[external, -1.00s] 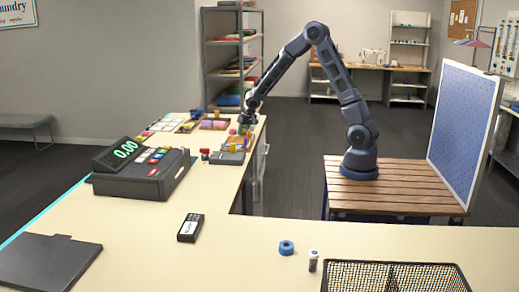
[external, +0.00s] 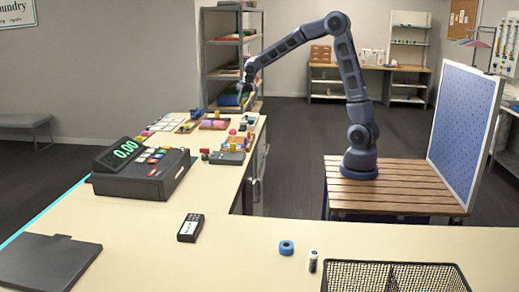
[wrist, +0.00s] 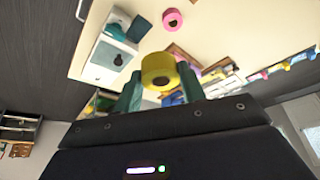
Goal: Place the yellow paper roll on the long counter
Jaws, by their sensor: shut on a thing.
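In the wrist view my gripper (wrist: 159,88) is shut on the yellow paper roll (wrist: 158,69), which sits between the two green fingers with its round end showing. In the external view my gripper (external: 243,92) is raised above the far end of the counter (external: 221,185); the held roll is too small to make out there. The counter top also shows below the roll in the wrist view (wrist: 215,38), with a clear gap between them.
A pink roll (wrist: 172,19) and a pale box (wrist: 112,48) stand on the counter. Small coloured items crowd its far end. A cash register (external: 145,168) stands nearer, and a card terminal (external: 190,228) lies in front. Much of the near counter is bare.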

